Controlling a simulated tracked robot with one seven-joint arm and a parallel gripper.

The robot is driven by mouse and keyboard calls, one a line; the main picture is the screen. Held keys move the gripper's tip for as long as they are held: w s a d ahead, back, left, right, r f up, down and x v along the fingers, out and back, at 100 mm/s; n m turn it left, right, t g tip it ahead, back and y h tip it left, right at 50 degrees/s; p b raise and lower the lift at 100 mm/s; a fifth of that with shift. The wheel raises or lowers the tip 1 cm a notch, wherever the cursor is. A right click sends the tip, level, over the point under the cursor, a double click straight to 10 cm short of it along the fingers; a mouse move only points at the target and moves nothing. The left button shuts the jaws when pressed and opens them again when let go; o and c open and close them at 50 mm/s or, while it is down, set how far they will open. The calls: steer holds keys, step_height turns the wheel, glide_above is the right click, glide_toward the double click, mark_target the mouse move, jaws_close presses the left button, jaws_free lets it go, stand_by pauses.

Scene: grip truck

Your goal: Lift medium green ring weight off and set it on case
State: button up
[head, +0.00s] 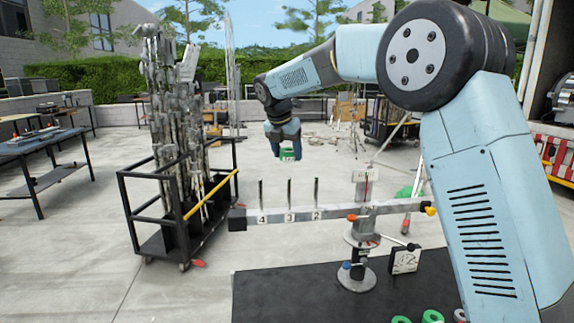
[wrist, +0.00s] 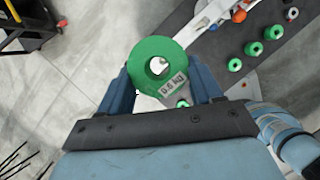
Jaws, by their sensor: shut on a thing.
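My gripper (head: 284,138) is shut on a green ring weight (wrist: 148,52), which has a round centre hole and a label reading 0.6 kg. In the wrist view the ring sits between the two blue fingers of my gripper (wrist: 160,80). In the head view the ring (head: 289,155) hangs in the air, above and behind the grey beam (head: 335,213) in the picture. The beam has upright pegs over the numbers 4, 3 and 2, and these pegs look bare. A black flat top (head: 275,298), perhaps the case, lies at the front.
Several green rings (head: 432,316) lie on the black top; they also show in the wrist view (wrist: 253,48). A metal stand (head: 357,275) carries the beam. A number card (head: 405,261) stands beside it. A cart of poles (head: 185,200) is at left. The paved floor is open.

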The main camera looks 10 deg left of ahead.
mark_target(287, 151)
step_height(287, 151, up, 14)
steer(key=shift+r, duration=0.15)
stand_by(2.4)
